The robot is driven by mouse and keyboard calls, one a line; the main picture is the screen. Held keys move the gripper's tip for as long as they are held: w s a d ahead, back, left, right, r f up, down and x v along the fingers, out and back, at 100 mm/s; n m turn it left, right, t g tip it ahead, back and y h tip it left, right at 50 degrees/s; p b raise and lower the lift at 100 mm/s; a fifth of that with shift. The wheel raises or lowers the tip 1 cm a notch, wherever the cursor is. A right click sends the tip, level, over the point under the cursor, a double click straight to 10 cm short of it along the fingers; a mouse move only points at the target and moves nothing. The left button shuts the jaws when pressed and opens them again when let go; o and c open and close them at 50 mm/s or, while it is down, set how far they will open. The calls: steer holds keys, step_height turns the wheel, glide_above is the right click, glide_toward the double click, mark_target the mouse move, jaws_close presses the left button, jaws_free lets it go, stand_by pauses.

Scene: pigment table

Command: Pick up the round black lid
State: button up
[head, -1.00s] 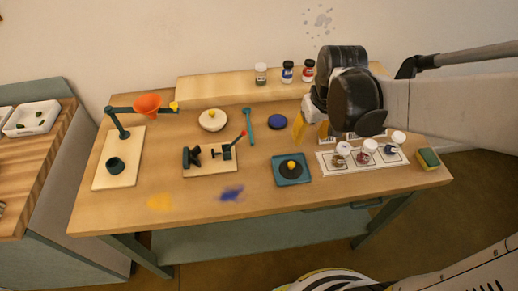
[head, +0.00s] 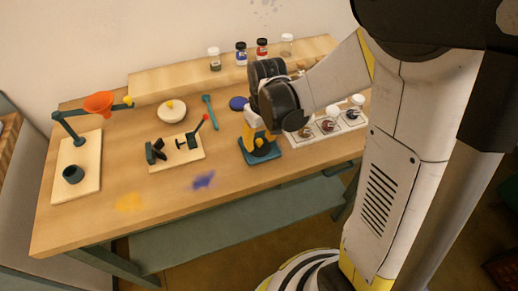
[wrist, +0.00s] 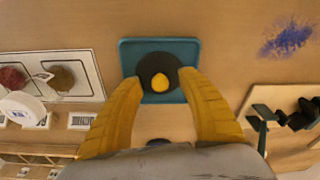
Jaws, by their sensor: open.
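The round black lid (wrist: 147,73) with a yellow knob lies on a square teal tray (wrist: 128,50) in the wrist view. In the head view the lid (head: 263,151) is partly hidden by my gripper (head: 256,132), and the tray (head: 252,160) shows around it. My gripper (wrist: 160,84) is open, its two yellow fingers reaching toward the near side of the lid, one to each side of the knob. Nothing is held. The height of the fingertips above the lid cannot be told.
A white card (head: 293,143) with small jars is right of the tray. A wooden stand (head: 193,156) with dark clamp parts is to the left. A blue disc (head: 238,103) lies behind. A blue powder patch (head: 203,180) marks clear table at front left.

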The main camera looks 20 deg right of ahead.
steer(key=shift+w+f, duration=0.15)
steer(key=shift+f, duration=0.55)
steer(key=shift+r, duration=0.1)
jaws_close()
steer(key=shift+r, duration=0.1)
